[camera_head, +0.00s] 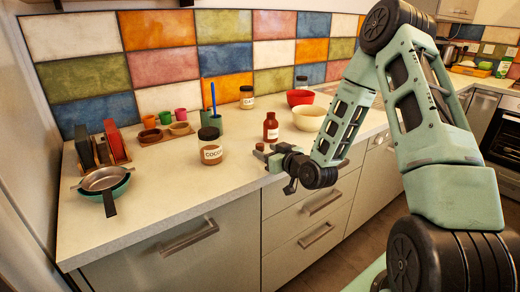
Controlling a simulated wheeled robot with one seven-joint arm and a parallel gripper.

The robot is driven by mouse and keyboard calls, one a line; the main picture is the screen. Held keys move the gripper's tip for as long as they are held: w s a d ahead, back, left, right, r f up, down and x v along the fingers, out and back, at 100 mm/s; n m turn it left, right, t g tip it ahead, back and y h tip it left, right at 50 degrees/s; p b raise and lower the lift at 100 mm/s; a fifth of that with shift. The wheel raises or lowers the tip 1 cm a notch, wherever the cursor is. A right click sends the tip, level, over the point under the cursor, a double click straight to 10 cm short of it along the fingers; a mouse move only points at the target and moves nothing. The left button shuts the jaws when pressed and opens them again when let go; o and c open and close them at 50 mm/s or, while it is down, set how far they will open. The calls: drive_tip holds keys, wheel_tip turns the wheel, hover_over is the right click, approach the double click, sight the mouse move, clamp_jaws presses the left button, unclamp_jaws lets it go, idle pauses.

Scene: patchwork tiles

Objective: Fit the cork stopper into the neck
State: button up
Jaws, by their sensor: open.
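A small brown bottle (271,130) with a pale label stands upright on the counter, left of my arm. Its neck points up; at this size I cannot tell what is in its mouth. My gripper (270,160) is at the counter's front edge, just in front of the bottle and apart from it. It is open, and I see nothing held in it. A small brownish piece (260,147) shows beside the fingers; it may be the cork stopper, but I cannot tell for sure. My wrist hides part of the counter there.
A cocoa jar (211,153) stands left of the bottle. A red bowl (299,97) and a cream bowl (309,118) stand behind my arm. Small cups, a rack (103,152) and a pan with a strainer (103,180) are farther left. The front-left counter is clear.

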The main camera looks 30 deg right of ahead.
sight(263, 150)
drive_tip(key=w, duration=0.2)
drive_tip(key=w+f+p, duration=0.1)
drive_tip(key=w, duration=0.1)
drive_tip(key=shift+w+d+f, duration=0.1)
drive_tip(key=shift+w+f, duration=0.05)
drive_tip(key=shift+w, duration=0.25)
drive_tip(key=c, duration=1)
